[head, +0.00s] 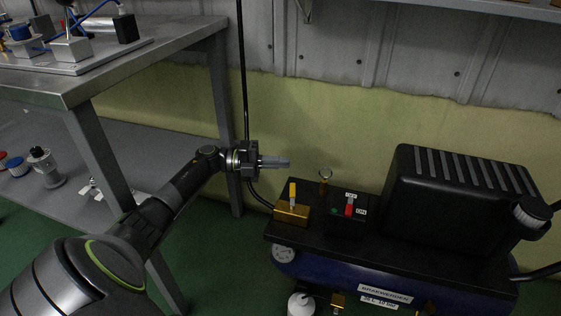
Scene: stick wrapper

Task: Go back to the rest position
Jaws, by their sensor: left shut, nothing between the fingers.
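My left gripper (275,162) is at the end of my left arm, which comes in from the lower left. Its fingers are together and point right, with nothing between them. The gripper is in the air, above and to the left of the compressor's yellow-handled valve (292,196), and apart from it. My right gripper is not in the picture.
A compressor (459,200) with a blue tank and black cover stands at the right. A red switch (349,206) is on its top plate. A metal workbench (150,58) with a lower shelf stands at the left. A black hose (243,90) hangs behind my gripper.

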